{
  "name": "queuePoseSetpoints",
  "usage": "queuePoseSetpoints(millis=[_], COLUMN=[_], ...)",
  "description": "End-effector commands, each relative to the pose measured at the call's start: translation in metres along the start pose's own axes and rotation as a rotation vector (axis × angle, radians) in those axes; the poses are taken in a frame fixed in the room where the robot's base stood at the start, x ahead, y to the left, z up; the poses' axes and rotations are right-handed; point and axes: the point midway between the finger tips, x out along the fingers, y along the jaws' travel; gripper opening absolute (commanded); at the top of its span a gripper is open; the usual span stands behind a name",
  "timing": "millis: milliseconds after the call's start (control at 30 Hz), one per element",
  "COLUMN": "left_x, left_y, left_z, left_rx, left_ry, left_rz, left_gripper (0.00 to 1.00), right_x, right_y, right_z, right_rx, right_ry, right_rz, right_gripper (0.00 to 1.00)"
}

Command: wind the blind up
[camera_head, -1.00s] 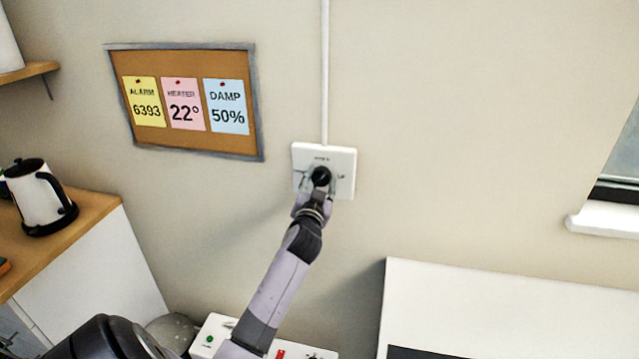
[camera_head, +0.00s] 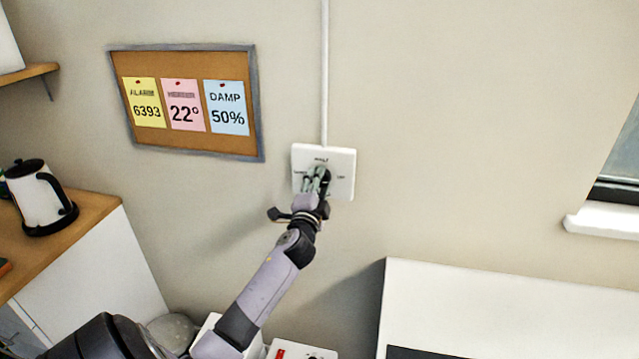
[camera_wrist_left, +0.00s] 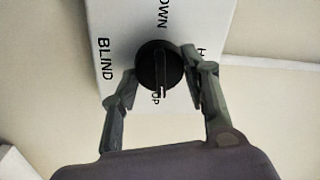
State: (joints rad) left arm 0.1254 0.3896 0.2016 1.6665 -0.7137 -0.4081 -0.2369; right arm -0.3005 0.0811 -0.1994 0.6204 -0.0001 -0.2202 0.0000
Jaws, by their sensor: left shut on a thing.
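A white wall switch plate (camera_head: 343,163) carries a round black knob, which my left gripper mostly hides in the head view. My left gripper (camera_head: 317,180) is at the plate with its fingers around the knob. In the left wrist view the black knob (camera_wrist_left: 160,65) is between the two fingertips, and my left gripper (camera_wrist_left: 160,75) is shut on it. The plate (camera_wrist_left: 125,40) there reads BLIND at the left, part of DOWN at the top and UP below. The knob's pale pointer line points down, toward UP. My right gripper is not in view.
A conduit (camera_head: 325,70) runs up from the plate. A corkboard (camera_head: 185,148) with notes hangs to the left. A kettle (camera_head: 40,197) stands on the left counter. A window sill (camera_head: 605,220) is at the right. The wall around the plate is clear.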

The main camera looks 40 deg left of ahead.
Motion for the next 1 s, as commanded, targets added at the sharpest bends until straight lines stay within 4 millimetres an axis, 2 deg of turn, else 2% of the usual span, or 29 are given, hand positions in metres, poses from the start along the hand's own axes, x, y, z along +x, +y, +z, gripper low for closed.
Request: queuePoseSetpoints(millis=[300,833,867,1000], left_x=[-0.0003,-0.0004,-0.0004,-0.0004], left_y=[0.0013,0.0019,0.0019,0.0017], left_z=[0.0004,0.0004,0.0005,0.0004], left_rx=[0.119,0.143,0.143,0.142], left_ry=[0.010,0.012,0.012,0.012], left_rz=[0.004,0.005,0.005,0.004], left_gripper=[0.14,0.14,0.43,0.52], right_x=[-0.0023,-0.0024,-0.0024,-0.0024], right_y=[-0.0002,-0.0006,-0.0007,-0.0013], right_z=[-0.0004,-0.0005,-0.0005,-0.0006], right_rx=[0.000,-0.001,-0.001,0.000], right_ry=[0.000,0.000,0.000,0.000], right_rz=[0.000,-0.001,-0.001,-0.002], right_gripper=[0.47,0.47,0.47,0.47])
